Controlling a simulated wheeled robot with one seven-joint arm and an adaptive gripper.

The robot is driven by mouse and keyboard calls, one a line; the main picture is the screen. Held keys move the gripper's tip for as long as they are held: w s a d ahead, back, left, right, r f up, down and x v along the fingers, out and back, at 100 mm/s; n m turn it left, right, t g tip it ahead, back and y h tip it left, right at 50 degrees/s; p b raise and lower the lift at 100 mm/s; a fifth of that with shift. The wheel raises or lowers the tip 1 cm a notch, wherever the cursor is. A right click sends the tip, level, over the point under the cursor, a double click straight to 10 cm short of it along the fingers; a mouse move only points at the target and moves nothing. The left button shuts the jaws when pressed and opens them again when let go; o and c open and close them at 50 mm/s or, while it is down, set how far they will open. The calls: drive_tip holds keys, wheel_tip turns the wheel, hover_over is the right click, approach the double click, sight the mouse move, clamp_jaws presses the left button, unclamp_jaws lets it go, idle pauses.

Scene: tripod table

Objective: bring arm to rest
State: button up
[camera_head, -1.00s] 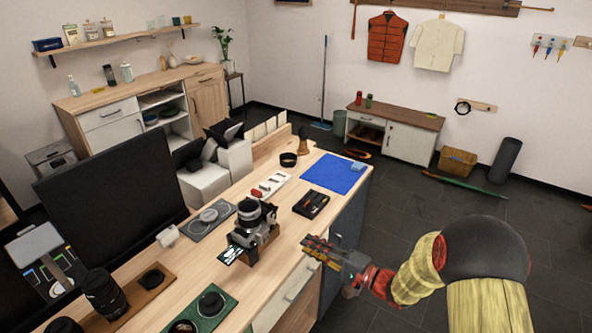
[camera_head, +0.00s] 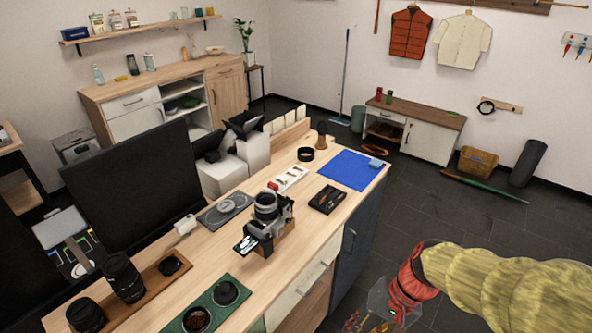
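My gripper (camera_head: 368,322) is at the bottom edge of the head view, right of the workbench's drawers and over the dark floor. Its fingers are small and partly cut off by the frame, so I cannot tell whether they are open or shut. My arm (camera_head: 480,285), with yellow segments and a red wrist, reaches in from the lower right. It is clear of the bench top. I see nothing clearly held.
A low cabinet (camera_head: 430,140) stands at the back wall. The floor (camera_head: 440,210) between is free.

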drive_tip(key=s+d+r+n+t+h, duration=0.1)
drive_tip(key=d+r+n+t+h, duration=0.1)
drive_tip(key=r, duration=0.6)
drive_tip(key=s+d+r+n+t+h+p, duration=0.1)
drive_tip(key=s+d+r+n+t+h, duration=0.1)
drive_tip(key=r, duration=0.7)
drive_tip(key=shift+s+d+r+t+h, duration=0.15)
drive_tip(key=shift+s+d+t+h, duration=0.2)
drive_tip(key=shift+d+t, duration=0.6)
